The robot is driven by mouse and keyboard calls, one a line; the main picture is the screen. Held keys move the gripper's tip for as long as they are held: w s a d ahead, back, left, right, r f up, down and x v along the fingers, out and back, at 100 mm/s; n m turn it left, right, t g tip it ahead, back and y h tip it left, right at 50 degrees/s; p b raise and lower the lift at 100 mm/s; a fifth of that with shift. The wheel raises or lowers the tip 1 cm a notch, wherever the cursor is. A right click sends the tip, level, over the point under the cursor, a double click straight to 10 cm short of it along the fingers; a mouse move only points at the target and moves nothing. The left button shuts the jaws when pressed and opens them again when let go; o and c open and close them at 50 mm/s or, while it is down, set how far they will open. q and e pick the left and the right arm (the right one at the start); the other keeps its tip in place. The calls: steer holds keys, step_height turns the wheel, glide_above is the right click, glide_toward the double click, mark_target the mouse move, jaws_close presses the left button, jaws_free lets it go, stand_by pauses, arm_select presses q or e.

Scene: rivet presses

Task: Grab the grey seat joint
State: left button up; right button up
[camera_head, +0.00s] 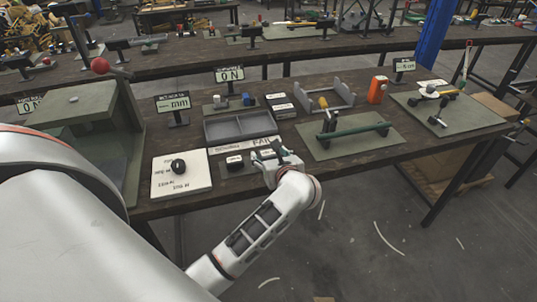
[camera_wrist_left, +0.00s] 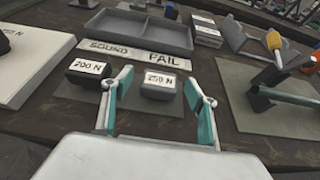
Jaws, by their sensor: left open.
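My left gripper (camera_head: 268,152) is open and empty at the near edge of the bench. In the wrist view, its two teal-padded fingers (camera_wrist_left: 158,88) stand apart. A light grey block labelled 250 N (camera_wrist_left: 160,80) sits in the gap between the fingertips, not clasped. A dark block labelled 200 N (camera_wrist_left: 86,73) is to its left, outside the fingers; it also shows in the head view (camera_head: 234,162). No label names a seat joint, so I cannot tell for certain which item it is. My right gripper is not in view.
A grey two-part tray (camera_head: 207,131) stands behind a SOUND/FAIL strip (camera_wrist_left: 128,53). A white board with a black knob (camera_head: 181,184) lies left. On the right, a green rod fixture (camera_head: 354,131) sits on a mat. An orange container (camera_head: 377,90) stands farther back.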

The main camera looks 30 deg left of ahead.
arm_select(q)
steer(key=shift+x, duration=1.05)
steer(key=c, duration=1.2)
